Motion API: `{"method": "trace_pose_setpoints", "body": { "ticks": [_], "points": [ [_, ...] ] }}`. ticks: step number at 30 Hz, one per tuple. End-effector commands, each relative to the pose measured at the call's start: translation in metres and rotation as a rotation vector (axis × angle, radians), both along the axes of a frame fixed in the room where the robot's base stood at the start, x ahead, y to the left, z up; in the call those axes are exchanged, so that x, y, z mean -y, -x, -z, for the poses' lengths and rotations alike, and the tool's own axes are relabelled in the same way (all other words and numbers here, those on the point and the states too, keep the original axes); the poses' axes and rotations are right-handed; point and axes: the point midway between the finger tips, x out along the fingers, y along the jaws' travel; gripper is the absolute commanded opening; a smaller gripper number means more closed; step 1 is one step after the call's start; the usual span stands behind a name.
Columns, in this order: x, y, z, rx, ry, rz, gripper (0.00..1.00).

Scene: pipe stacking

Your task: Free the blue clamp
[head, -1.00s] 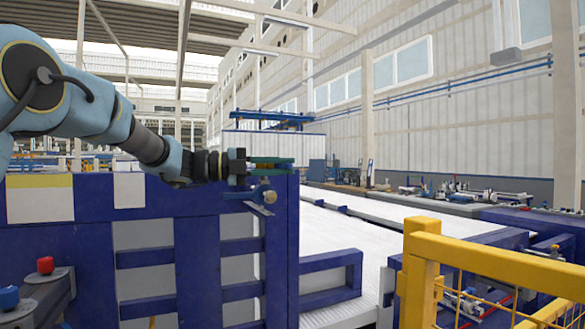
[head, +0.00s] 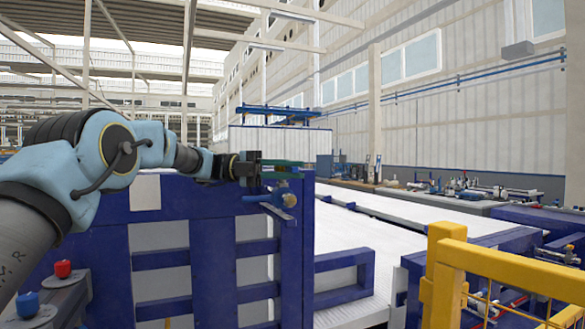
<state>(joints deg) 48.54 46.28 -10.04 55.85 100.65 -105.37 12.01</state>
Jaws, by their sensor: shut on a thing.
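The blue clamp (head: 263,196) is on the upper right end of the dark blue frame, with a bronze-coloured round end and a small metal piece hanging below it. My gripper (head: 285,170) points right at the top of this frame, just above and against the clamp. Its dark body and greenish fingers lie level. It is shut on the upper part of the clamp; the exact contact is small and partly hidden by the fingers.
The dark blue frame (head: 203,235) stands directly below my arm. A yellow guard rail (head: 449,262) is at the front right. A white conveyor bed (head: 365,237) runs behind. Red (head: 62,269) and blue (head: 27,305) knobs are at lower left. The air above the frame is open.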

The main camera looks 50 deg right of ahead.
Motion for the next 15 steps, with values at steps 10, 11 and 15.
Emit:
{"method": "trace_pose_setpoints", "body": {
  "ticks": [10, 11, 15],
  "points": [
    [-0.0005, 0.0003, 0.0016, 0.000, -0.002, 0.007, 0.00],
    [-0.0005, 0.0003, 0.0016, 0.000, -0.002, 0.007, 0.00],
    [-0.0004, 0.0002, 0.0013, -0.001, -0.002, 0.006, 0.30]
  ]
}}
